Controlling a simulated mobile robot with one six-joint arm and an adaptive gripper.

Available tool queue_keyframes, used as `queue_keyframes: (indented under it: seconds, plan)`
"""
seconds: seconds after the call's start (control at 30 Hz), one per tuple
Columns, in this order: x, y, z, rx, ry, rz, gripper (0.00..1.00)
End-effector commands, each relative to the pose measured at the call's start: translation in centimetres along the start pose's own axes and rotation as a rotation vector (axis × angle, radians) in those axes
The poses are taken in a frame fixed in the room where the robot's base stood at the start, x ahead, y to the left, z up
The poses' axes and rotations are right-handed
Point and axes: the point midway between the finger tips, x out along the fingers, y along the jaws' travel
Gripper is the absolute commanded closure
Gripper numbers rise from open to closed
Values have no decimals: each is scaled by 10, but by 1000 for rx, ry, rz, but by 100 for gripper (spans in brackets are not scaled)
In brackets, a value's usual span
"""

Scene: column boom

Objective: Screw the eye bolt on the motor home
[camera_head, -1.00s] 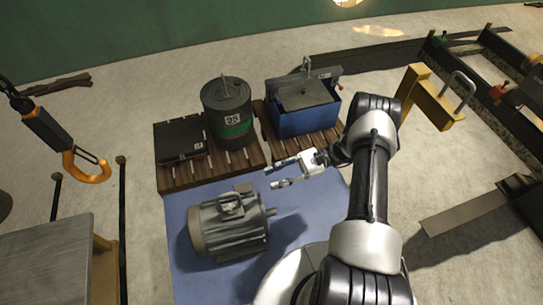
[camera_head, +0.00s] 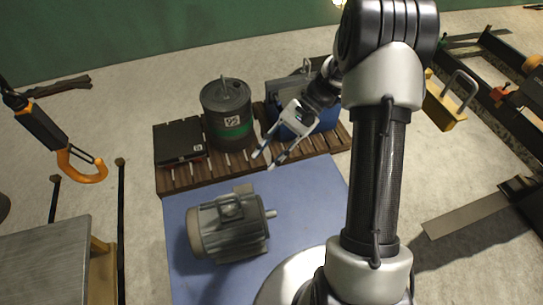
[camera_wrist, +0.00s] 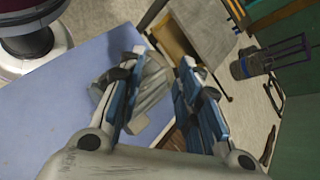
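The grey electric motor (camera_head: 232,232) lies on the blue table top (camera_head: 310,200), its shaft pointing right. An eye-shaped piece (camera_head: 230,208) shows on top of the motor; I cannot tell how far it is seated. My gripper (camera_head: 262,160) is open and empty, raised above the far edge of the blue top, up and to the right of the motor. In the wrist view my gripper (camera_wrist: 162,60) has its two blue-padded fingers apart, with the motor (camera_wrist: 150,95) partly hidden behind the left finger.
A wooden pallet (camera_head: 175,180) behind the blue top holds a black case (camera_head: 180,142), a dark drum (camera_head: 228,112) and a blue box (camera_head: 322,122). An orange crane hook (camera_head: 82,165) hangs at left. A grey bench (camera_head: 45,260) stands at lower left. A yellow weight (camera_head: 445,108) is at right.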

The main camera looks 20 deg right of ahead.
Motion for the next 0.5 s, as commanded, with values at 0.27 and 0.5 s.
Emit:
queue_keyframes:
  seconds: [0.27, 0.5]
  plan:
    - [-10, -3, 41, -107, 123, 111, 69]
    - [-16, -1, 74, -200, 232, 197, 69]
